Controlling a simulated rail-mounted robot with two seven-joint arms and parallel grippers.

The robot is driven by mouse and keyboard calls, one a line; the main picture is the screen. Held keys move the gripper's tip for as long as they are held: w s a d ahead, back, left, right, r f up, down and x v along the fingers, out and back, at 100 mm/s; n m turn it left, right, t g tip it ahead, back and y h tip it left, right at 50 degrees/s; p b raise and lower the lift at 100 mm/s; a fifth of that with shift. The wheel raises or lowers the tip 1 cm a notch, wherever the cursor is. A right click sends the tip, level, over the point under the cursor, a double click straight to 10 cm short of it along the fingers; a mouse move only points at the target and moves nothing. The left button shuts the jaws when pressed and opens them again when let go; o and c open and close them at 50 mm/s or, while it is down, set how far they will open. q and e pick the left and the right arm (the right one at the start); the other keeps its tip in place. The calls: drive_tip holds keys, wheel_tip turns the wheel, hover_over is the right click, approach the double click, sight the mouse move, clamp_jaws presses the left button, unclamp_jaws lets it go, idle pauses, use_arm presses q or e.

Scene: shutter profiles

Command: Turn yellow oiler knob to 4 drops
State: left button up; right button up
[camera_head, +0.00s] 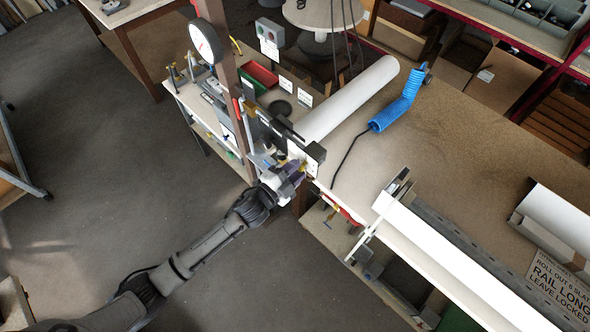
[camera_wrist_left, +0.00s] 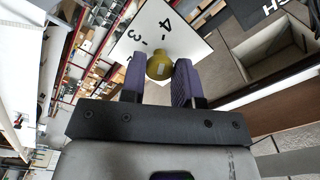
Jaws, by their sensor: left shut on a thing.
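The yellow oiler knob (camera_wrist_left: 158,66) sits between the two purple fingers of my left gripper (camera_wrist_left: 160,75) in the left wrist view. The fingers are shut on it, one on each side. A pale mark shows on the knob; which number it points to I cannot tell. Behind the knob is a white dial plate (camera_wrist_left: 185,32) with the black numbers 4 and 3 readable and another partly hidden. In the head view my left gripper (camera_head: 295,172) reaches the plate (camera_head: 313,163) at the bench's near corner and hides most of the knob. My right gripper is not in view.
A white roll (camera_head: 350,98) lies behind the plate. A blue coiled hose (camera_head: 400,103) lies on the bench (camera_head: 455,130). A post with a round gauge (camera_head: 204,41) stands left of the plate. A long white profile (camera_head: 460,262) lies at right.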

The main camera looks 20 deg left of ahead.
use_arm(q)
drive_tip(key=shift+f, duration=0.1)
idle(0.4)
drive_tip(key=o, duration=0.9)
drive_tip(key=shift+b+v, duration=1.75)
drive_tip(key=shift+v, duration=5.15)
